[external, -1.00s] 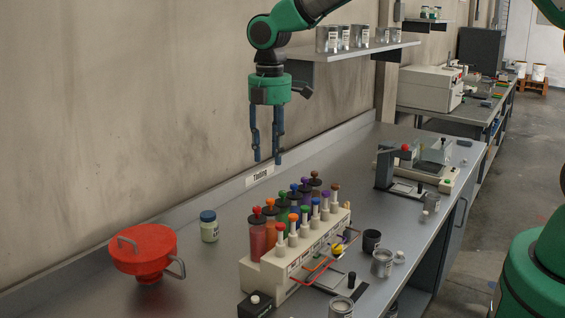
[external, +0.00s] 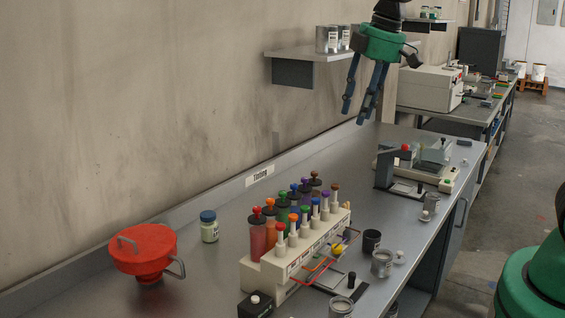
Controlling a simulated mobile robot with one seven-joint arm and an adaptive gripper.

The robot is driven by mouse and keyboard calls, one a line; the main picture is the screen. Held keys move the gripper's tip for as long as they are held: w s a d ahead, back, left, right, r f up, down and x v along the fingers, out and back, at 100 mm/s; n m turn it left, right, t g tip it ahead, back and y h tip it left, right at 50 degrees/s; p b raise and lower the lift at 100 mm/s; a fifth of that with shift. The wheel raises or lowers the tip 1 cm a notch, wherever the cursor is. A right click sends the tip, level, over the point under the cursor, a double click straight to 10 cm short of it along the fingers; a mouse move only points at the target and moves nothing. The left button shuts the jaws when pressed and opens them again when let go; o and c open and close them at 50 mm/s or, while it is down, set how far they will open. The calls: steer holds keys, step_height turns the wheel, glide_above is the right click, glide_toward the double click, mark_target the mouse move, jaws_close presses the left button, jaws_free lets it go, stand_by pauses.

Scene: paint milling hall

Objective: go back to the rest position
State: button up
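My gripper (external: 362,106) hangs in the air above the back part of the bench, in front of the wall shelf. Its two dark blue fingers point down and slightly left. They are apart, with nothing between them. The green wrist housing (external: 382,44) is tilted, and the rest of the arm runs out of the top of the picture. The gripper is clear of the bench top (external: 205,275) and touches nothing that I can see.
A rack (external: 262,277) of colourant cylinders stands on the bench, with a red funnel (external: 142,252) and a green-filled jar (external: 209,228) to its left. Small cans (external: 381,263) stand right of it. The wall shelf (external: 300,56) holds cans (external: 327,40) close to my gripper. A lever device (external: 392,168) stands behind.

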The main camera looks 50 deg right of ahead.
steer(key=s+d+f+m+t+b, duration=0.1)
steer(key=s+m, duration=0.1)
steer(key=s, duration=0.5)
steer(key=s+d+f+m+t+b, duration=0.1)
steer(key=s+d+f+m+b, duration=0.1)
steer(key=s, duration=0.5)
steer(key=s+d+f+m+b, duration=0.1)
steer(key=s+f+m+b, duration=0.1)
steer(key=s, duration=0.6)
steer(key=shift+d+m+t, duration=0.35)
steer(key=shift+m+t, duration=0.05)
steer(key=shift+m, duration=0.3)
steer(key=shift+w, duration=0.1)
stand_by(1.3)
